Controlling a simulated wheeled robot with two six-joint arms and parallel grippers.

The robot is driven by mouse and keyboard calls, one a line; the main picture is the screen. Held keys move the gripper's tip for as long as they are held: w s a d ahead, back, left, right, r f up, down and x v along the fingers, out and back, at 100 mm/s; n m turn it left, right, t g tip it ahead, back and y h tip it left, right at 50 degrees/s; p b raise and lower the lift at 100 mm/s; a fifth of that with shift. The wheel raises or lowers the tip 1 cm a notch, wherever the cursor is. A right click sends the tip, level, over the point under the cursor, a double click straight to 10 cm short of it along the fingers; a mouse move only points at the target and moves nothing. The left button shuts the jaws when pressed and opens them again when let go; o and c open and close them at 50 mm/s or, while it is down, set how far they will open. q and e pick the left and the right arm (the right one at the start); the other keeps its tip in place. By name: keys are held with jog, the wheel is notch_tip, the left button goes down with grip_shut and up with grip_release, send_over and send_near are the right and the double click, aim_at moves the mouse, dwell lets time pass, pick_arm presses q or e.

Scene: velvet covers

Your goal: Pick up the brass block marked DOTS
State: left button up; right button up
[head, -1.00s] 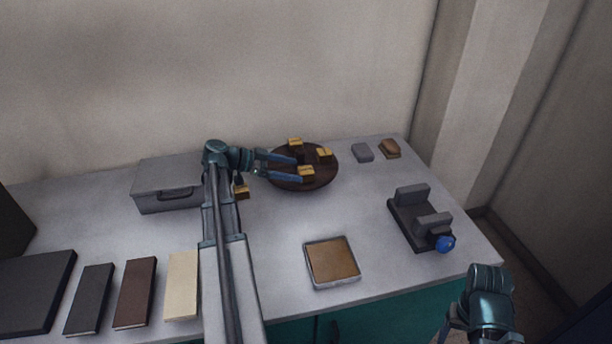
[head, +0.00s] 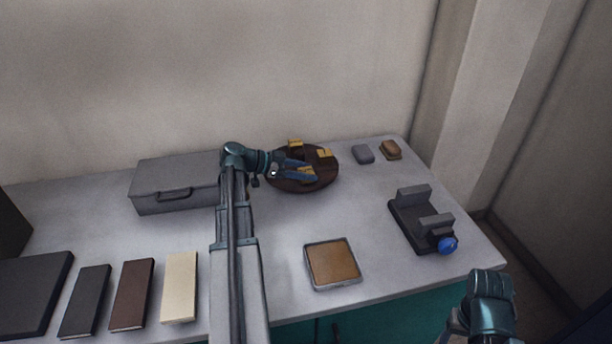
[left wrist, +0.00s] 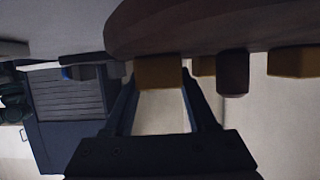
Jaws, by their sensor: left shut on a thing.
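Several small brass blocks are on a round dark brown disc (head: 290,187) at the back of the table. My left gripper (head: 308,174) is shut on a brass block at the disc's near side; the left wrist view shows that block (left wrist: 158,72) between the two fingers, against the disc. Two other brass blocks, one at the back (head: 295,143) and one at the right (head: 325,153), stand apart from the fingers. The markings are too small to read, so I cannot tell which block bears DOTS. My right arm shows at the lower right, its fingers unclear.
A grey lidded case (head: 172,187) stands left of my left arm. A tan-faced square tray (head: 332,264) lies near the front edge. A dark fixture with a blue knob (head: 446,245) is at the right. Flat book-like slabs (head: 131,294) lie front left. The table's middle is clear.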

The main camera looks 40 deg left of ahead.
pick_arm(q)
grip_shut()
jog(key=shift+r, duration=0.15)
